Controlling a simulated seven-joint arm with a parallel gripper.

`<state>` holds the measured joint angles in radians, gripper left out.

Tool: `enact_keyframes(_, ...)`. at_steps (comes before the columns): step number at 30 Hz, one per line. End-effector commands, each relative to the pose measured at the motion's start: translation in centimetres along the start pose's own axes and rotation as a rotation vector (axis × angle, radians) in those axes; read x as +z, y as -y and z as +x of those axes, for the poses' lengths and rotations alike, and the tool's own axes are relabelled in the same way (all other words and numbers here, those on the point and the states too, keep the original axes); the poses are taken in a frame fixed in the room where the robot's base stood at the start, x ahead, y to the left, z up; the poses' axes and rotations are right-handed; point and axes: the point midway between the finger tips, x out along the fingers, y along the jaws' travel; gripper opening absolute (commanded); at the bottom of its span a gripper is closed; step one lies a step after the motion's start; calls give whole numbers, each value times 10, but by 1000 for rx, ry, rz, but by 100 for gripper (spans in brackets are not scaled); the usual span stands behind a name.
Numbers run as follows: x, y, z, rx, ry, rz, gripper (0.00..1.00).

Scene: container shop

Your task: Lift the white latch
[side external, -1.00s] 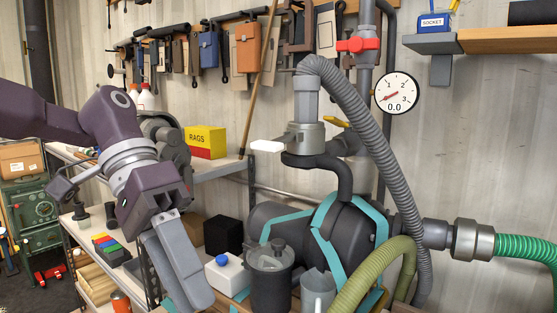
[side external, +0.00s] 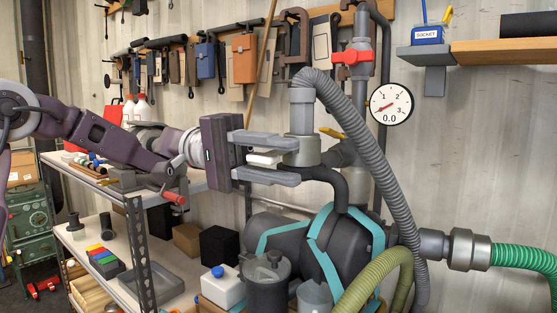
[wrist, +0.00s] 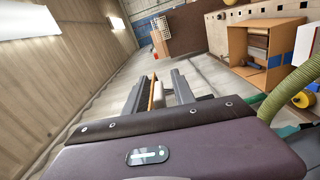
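The white latch (side external: 262,159) sticks out to the left from the grey metal coupling (side external: 302,152) below the ribbed hose, and lies about level. My gripper (side external: 288,159) is open, one finger above the latch and one below it in the side view, with gaps visible on both sides. In the wrist view the latch (wrist: 158,96) shows as a small pale piece between the two grey fingers of my gripper (wrist: 160,82). I cannot tell whether either finger touches it.
A bent dark pipe (side external: 335,182) runs close under the lower finger. The grey ribbed hose (side external: 375,150) arches down to the right. A pressure gauge (side external: 390,104) reads 0.0. A red valve handle (side external: 352,57) sits above. A shelf (side external: 95,175) stands to the left.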

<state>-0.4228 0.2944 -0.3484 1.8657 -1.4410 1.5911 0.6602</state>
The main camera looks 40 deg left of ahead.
Motion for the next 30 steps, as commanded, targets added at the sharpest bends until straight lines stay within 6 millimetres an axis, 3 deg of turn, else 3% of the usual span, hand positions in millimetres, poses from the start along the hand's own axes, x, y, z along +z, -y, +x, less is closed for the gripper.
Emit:
enact_keyframes(2,0,0,0,0,0,0,29)
enact_keyframes(6,0,0,0,-1,1,0,1)
enact_keyframes(7,0,0,0,-1,1,0,0)
enact_keyframes(14,0,-1,0,-1,1,-23,0)
enact_keyframes(21,-1,-12,0,-1,1,-218,0)
enact_keyframes(29,-1,-13,0,0,1,-229,0)
enact_keyframes(30,-1,-14,0,1,1,-228,13)
